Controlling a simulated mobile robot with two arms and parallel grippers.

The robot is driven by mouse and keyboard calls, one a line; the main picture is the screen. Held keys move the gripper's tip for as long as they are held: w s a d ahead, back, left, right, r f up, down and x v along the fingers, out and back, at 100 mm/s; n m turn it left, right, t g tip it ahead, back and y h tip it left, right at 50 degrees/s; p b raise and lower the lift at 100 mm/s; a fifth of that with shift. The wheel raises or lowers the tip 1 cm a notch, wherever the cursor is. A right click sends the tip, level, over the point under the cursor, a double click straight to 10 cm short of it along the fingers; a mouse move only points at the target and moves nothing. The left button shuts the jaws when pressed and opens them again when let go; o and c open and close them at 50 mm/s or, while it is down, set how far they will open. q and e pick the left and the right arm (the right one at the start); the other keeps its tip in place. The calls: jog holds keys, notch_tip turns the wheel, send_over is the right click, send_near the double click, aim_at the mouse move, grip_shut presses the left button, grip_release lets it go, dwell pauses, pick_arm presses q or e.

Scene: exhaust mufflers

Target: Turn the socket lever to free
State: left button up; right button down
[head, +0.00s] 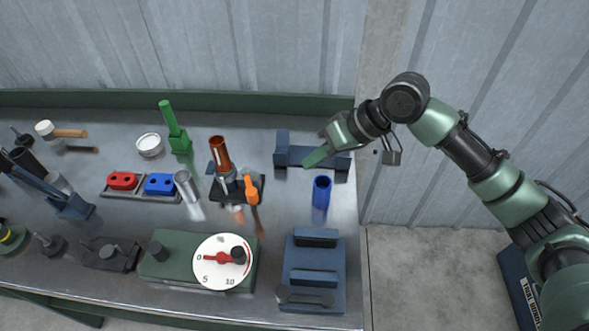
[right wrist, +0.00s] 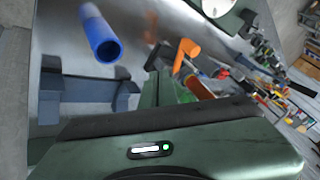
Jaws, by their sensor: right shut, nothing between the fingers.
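The socket (head: 228,183) stands on a dark base plate in the middle of the bench, with a red-brown tube (head: 220,153) upright in it. An orange lever (head: 251,188) sticks out at the socket's right side and points toward the bench front. In the right wrist view the orange lever (right wrist: 188,50) and the red-brown tube (right wrist: 198,87) show beyond my fingers. My right gripper (head: 316,157) is shut and empty, to the right of the lever and apart from it, by the dark blue cradle. My left gripper is not in view.
The dark blue cradle (head: 297,156) and an upright blue tube (head: 321,192) are close to my right gripper. A green box with a dial (head: 220,262) and a blue fixture (head: 313,272) are in front.

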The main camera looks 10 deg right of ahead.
jog(key=p, duration=0.4)
send_near(249, 185)
notch_tip(249, 185, down, 3)
jog(key=s, duration=0.2)
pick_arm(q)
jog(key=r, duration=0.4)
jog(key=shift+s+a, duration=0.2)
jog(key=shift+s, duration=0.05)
pick_arm(e)
jog(key=shift+a+f, duration=0.35)
jog(key=shift+a, duration=0.05)
